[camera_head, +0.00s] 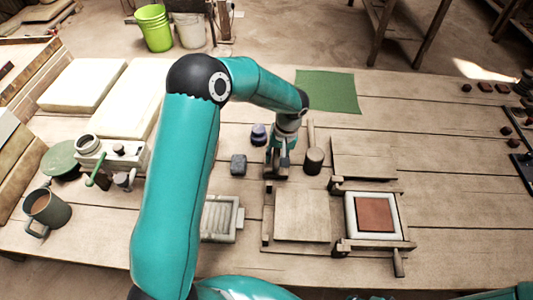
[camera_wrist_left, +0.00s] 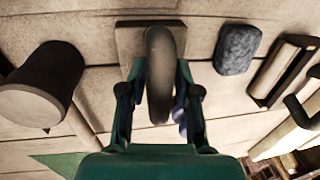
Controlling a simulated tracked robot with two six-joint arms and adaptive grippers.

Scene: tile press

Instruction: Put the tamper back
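The tamper (camera_wrist_left: 160,75) has a rounded dark handle on a square base plate, seen in the left wrist view. My left gripper (camera_wrist_left: 161,72) has one finger on each side of that handle, drawn in close against it. In the head view my left gripper (camera_head: 280,155) points down at the table behind the left wooden board, and its arm crosses the picture. The tamper's dark base (camera_head: 276,172) is partly hidden under the gripper there. Whether the base touches the table is hard to tell. My right gripper is out of view.
A wooden mallet (camera_head: 313,161) stands close right of the gripper. A dark blue-grey block (camera_head: 239,164) and purple pot (camera_head: 259,135) are nearby. A tile press (camera_head: 397,260) holds a red-brown tile (camera_head: 375,214). A grey ribbed tray (camera_head: 219,218) lies left. The table's right side has free room.

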